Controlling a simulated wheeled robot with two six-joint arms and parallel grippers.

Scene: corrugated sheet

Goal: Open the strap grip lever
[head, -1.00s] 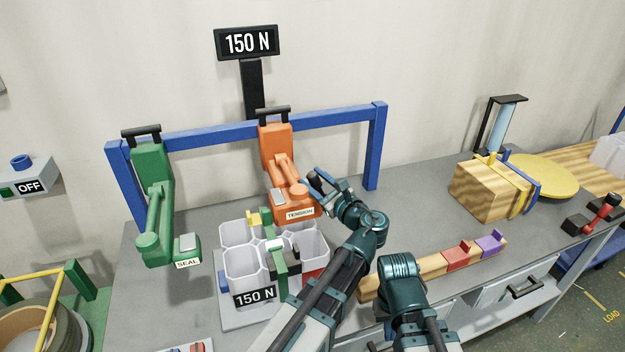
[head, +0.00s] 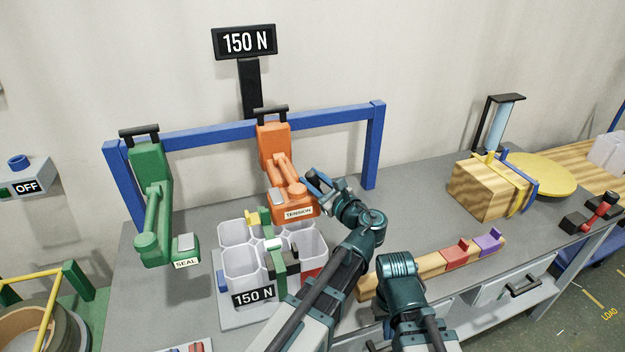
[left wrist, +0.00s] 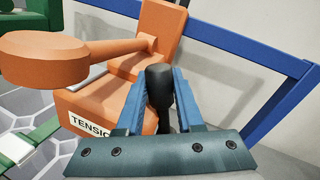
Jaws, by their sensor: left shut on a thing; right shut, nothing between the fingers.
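The orange tool labelled TENSION (head: 277,152) hangs on the blue frame above the right rear of the white cell tray. A black lever with a rounded end (left wrist: 159,76), apparently the strap grip lever, stands at the tool's right side in the left wrist view. My left gripper (head: 318,182) has its blue fingers on either side of this lever and is shut on it; the fingers also show in the left wrist view (left wrist: 160,100). In the head view the fingers largely hide the lever. My right arm shows at the lower middle, but its gripper does not.
The white cell tray (head: 240,268) with a green strap and 150 N label lies below the tool. The green SEAL tool (head: 152,205) hangs left. A wooden bar with red and purple blocks (head: 430,268) and a strapped wooden box (head: 487,190) are to the right.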

